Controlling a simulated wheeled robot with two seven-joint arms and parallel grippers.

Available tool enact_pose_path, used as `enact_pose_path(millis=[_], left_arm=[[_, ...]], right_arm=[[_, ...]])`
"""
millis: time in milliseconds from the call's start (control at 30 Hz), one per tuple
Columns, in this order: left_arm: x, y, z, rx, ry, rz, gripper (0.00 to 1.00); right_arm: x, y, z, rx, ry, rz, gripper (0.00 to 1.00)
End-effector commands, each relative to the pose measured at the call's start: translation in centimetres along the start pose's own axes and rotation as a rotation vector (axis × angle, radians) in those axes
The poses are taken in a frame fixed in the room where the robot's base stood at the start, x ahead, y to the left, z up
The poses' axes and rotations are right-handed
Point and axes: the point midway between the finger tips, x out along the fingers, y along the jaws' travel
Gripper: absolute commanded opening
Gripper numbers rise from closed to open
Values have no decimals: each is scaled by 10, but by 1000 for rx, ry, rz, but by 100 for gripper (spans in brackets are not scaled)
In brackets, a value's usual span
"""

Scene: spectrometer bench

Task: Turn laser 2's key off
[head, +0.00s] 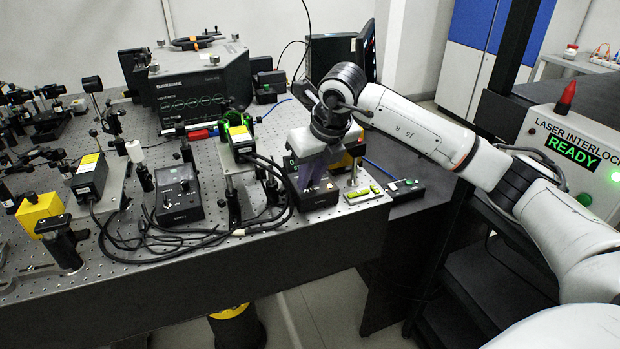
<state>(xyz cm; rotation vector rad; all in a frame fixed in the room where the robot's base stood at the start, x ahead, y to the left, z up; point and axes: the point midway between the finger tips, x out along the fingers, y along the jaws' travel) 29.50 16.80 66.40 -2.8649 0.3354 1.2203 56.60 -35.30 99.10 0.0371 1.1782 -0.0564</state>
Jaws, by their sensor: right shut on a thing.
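My right gripper (318,178) points down over a black control box (320,201) near the front right of the optical bench. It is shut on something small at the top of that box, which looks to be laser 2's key. The key itself and most of the box's face are hidden behind the gripper, so I cannot tell which way the key is turned. A similar black control box (180,198) with knobs stands to the left; its label is too small to read surely. My left gripper is out of view.
Black cables (160,242) loop across the bench (215,255) between the boxes. A laser head on a post (240,140) stands just left of my gripper. A small switch box (404,189) sits to the right. The interlock panel (578,150) reads READY, with a green light lit.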

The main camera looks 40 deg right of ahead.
Motion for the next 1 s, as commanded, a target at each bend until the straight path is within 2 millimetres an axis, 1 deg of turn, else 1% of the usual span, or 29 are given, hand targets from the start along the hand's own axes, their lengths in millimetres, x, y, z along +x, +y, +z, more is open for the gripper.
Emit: enact_pose_path(millis=[133, 367, 1000], left_arm=[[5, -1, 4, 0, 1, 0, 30], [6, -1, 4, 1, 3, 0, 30], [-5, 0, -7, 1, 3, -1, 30]], right_arm=[[1, -3, 0, -114, -2, 48, 0], [0, -5, 1, -314, -1, 132, 0], [-1, -10, 6, -874, -1, 366, 0]])
